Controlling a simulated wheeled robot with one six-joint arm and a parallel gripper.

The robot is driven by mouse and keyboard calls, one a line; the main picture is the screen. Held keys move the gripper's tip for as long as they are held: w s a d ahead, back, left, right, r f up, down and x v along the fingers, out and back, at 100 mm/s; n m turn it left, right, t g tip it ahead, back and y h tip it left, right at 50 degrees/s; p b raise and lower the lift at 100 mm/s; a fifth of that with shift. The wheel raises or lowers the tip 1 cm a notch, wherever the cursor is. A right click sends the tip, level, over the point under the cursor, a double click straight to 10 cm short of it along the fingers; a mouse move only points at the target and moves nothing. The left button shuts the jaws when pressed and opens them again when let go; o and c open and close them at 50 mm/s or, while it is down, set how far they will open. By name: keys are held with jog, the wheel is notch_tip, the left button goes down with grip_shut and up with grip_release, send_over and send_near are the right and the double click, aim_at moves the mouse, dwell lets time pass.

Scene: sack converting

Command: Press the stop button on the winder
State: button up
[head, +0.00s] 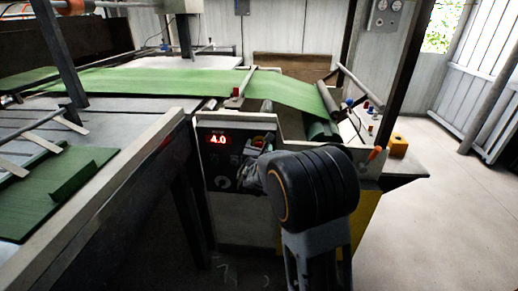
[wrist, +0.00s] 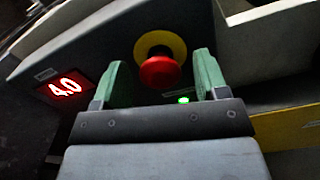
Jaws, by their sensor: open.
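The stop button is a red mushroom knob on a yellow disc; in the wrist view the red button (wrist: 160,72) sits on the dark panel (wrist: 115,35), between and beyond the fingertips. My gripper (wrist: 158,62) is open, with green fingers apart on either side of the button and nothing between them that I can see held. Contact with the button cannot be told. In the head view the winder's control panel (head: 225,205) shows a red 4.0 display (head: 217,139). The button (head: 259,141) is partly visible there, just above my wrist, which hides much of the panel's right side.
A green light (wrist: 183,100) glows below the button. Green web (head: 150,80) runs across the machine to a roller (head: 328,102) at right. Open floor (head: 450,180) lies at the right.

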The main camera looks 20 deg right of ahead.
grip_shut()
jog(key=shift+w+d+f+b, duration=0.1)
jog(key=shift+w+d+b, duration=0.25)
jog(key=shift+b, duration=0.5)
jog(key=shift+a, duration=0.1)
grip_release()
jog(key=shift+w, duration=0.1)
jog(key=p+v, duration=0.1)
jog(key=v, duration=1.2)
jog(key=shift+s+a, duration=0.2)
jog(key=shift+s, duration=0.15)
